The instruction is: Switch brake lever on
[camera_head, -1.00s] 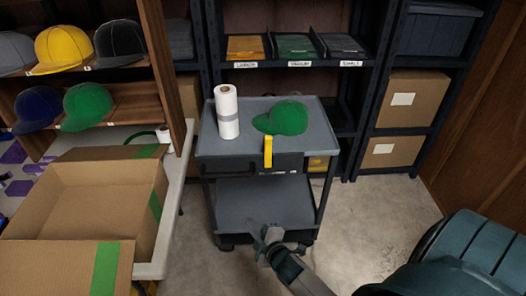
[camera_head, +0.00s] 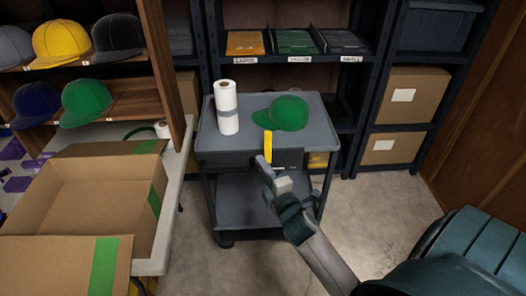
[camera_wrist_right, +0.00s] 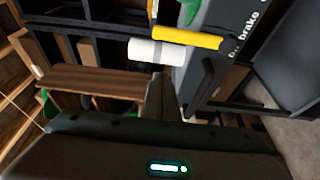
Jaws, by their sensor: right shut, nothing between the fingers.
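The yellow brake lever (camera_head: 268,144) stands upright at the front edge of the grey cart (camera_head: 207,140). In the right wrist view the lever (camera_wrist_right: 190,38) lies across the upper part of the picture, beside dark cart bodywork with white lettering that reads "brake". My right gripper (camera_head: 263,166) is shut and empty. In the head view its tip is just below and slightly left of the lever's lower end; I cannot tell whether they touch. In the right wrist view the gripper's dark fingers (camera_wrist_right: 163,98) point up toward the lever. My left gripper is not in view.
A paper roll (camera_head: 227,106) and a green cap (camera_head: 288,113) stand on the cart top. An open cardboard box (camera_head: 75,200) is on the white table at left. Shelves with caps and boxes line the back. Bare floor (camera_head: 385,195) lies right of the cart.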

